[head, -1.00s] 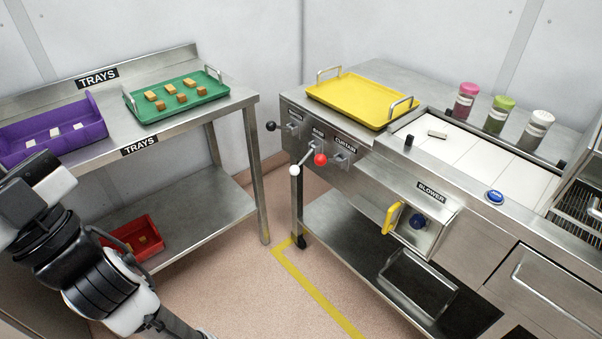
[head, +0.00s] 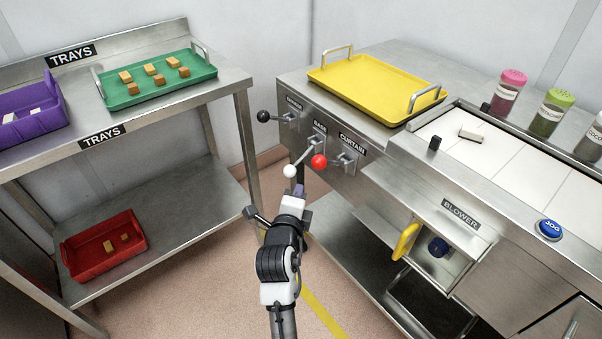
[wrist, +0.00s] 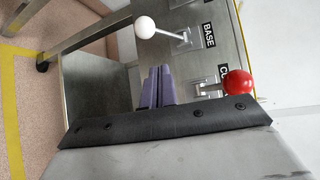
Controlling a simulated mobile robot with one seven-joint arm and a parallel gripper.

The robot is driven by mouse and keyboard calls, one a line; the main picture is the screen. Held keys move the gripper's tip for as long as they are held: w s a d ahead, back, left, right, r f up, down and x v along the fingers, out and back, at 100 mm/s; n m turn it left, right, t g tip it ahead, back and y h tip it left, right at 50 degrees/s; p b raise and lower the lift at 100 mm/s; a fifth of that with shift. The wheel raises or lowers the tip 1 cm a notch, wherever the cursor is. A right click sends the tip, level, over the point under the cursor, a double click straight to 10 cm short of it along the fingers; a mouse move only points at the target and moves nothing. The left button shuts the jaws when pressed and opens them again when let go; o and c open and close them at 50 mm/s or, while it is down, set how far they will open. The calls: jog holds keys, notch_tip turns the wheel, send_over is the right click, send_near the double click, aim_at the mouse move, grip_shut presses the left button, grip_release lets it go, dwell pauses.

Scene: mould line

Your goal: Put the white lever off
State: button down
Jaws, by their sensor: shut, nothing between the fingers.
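The white lever (head: 289,171) is a metal rod with a white ball knob, on the front panel under the BASE label. Its rod slants down and to the left from its mount, and the knob sticks out from the panel. My gripper (head: 299,186) is just below the white knob in the head view, apart from it or nearly so. In the wrist view, the white knob (wrist: 145,26) is above the purple fingertips (wrist: 157,72) with a gap between. The fingers are together and hold nothing.
The red-knobbed lever (head: 319,161) by the CURTAIN label is close on the right. The black-knobbed lever (head: 263,116) is on the left. A yellow handle (head: 405,241) juts out further right. A yellow tray (head: 375,88) rests above the panel. Floor space is free left of the machine.

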aim_at(300, 159)
jog(key=shift+s+d+f+m+g+h, duration=0.1)
jog(key=shift+d+f+m+g+h, duration=0.4)
jog(key=shift+d+f, duration=0.6)
jog(key=shift+r, duration=0.1)
jog(key=w+a+f+p, duration=0.1)
jog(key=w+p, duration=0.2)
jog(key=w, duration=0.6)
jog(key=shift+w+a+f, duration=0.15)
jog(key=shift+a+f, duration=0.05)
jog(key=shift+a, duration=0.05)
jog(key=shift+a+r+y+p, duration=0.1)
jog(key=shift+r+y+p, duration=0.3)
jog(key=shift+p, duration=0.25)
